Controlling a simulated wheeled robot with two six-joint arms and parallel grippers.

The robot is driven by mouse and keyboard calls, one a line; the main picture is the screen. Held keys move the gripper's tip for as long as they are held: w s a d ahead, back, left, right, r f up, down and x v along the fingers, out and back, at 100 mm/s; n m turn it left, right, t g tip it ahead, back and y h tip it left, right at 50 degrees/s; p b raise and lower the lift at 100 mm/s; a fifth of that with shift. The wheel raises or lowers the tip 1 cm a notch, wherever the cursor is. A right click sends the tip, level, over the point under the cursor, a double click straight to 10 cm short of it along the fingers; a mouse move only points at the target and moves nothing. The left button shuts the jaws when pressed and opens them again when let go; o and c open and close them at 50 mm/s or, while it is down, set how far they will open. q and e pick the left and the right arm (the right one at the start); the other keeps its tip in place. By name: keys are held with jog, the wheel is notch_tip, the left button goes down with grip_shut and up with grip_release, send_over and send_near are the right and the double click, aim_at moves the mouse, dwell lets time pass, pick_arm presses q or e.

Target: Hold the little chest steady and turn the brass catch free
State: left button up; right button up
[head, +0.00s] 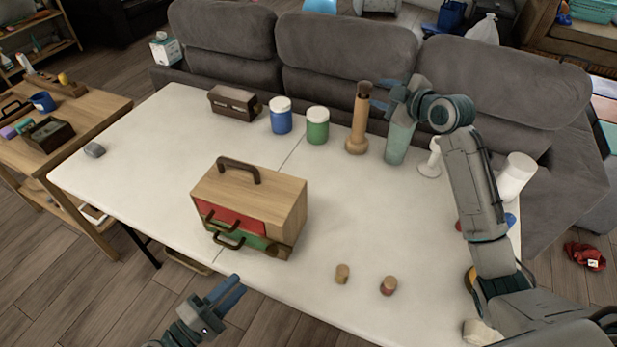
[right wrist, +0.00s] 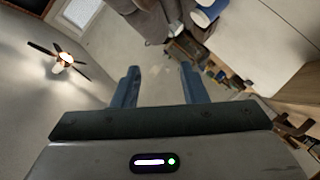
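The little chest (head: 285,208) is a wooden box with a brown top handle, standing upright on the white table. Its front has a red drawer (head: 232,214) and a green drawer (head: 249,240), both with brown handles. A round brownish piece (head: 280,250) at the front's lower right looks like the catch; its turn is too small to tell. My left gripper (head: 236,287) is in front of and below the chest, apart from it, its fingers seemingly parted and empty. My right gripper (head: 376,96) is raised at the table's back right, open and empty, also in the right wrist view (right wrist: 160,87).
At the back stand a dark brown box (head: 233,103), a blue jar (head: 281,116), a green jar (head: 317,126), a wooden tool (head: 358,122) and a greenish tumbler (head: 398,143). Two small corks (head: 342,273) (head: 388,285) lie right of the chest.

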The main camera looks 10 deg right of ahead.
jog(key=s+a+f+m+g+y, duration=0.1)
jog(key=s+a+f+y, duration=0.1)
jog(key=s+a+f, duration=0.3)
jog(key=s+a+f+g+y, duration=0.1)
jog(key=s+a+f+y, duration=0.15)
jog(key=a, duration=0.45)
jog(key=m+g+y, duration=0.2)
jog(key=y, duration=0.3)
send_near(259, 176)
jog(key=shift+h, duration=0.25)
jog(key=x, duration=0.8)
jog(key=shift+w+a, duration=0.1)
jog(key=shift+a, duration=0.2)
grip_shut()
